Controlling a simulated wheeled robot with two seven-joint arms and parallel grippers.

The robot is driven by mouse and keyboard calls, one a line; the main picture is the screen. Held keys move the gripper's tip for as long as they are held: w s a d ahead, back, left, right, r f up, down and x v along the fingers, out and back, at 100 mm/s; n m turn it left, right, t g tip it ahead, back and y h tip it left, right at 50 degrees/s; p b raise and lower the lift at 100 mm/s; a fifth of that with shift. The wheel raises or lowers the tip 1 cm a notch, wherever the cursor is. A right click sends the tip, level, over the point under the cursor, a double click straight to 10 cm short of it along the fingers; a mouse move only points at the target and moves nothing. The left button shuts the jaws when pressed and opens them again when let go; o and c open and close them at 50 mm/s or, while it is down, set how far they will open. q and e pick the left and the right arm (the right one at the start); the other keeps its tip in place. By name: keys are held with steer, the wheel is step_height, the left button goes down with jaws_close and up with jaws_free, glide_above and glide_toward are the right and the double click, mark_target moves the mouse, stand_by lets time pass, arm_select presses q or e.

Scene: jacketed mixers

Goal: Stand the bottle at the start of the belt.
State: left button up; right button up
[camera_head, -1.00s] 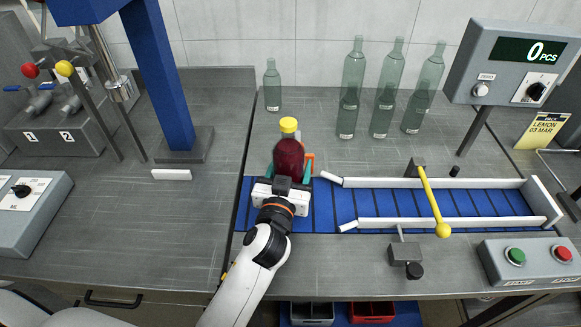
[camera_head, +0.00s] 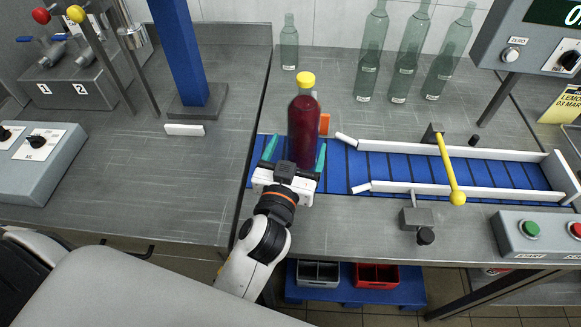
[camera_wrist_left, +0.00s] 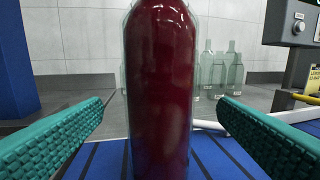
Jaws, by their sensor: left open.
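The bottle (camera_head: 303,125), filled with dark red liquid and closed by a yellow cap, stands upright on the left end of the blue belt (camera_head: 345,165). My left gripper (camera_head: 292,160) is open, with its teal fingers apart on either side of the bottle. In the left wrist view the bottle (camera_wrist_left: 160,95) fills the middle, with a visible gap to each finger. The bottle's top is cut off in that view. My right gripper is not in view.
White guide rails (camera_head: 460,152) line the belt to the right, with a yellow lever (camera_head: 447,165) across it. Several empty bottles (camera_head: 408,60) stand behind. A button box (camera_head: 540,235) is at the right front. A blue post (camera_head: 185,60) rises at left.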

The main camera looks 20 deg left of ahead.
arm_select(q)
steer(key=s, duration=0.2)
steer(key=s+b, duration=0.1)
steer(key=s, duration=0.1)
steer(key=shift+s+d+f, duration=0.1)
steer(key=shift+d, duration=0.1)
steer(key=shift+s, duration=0.4)
stand_by(0.8)
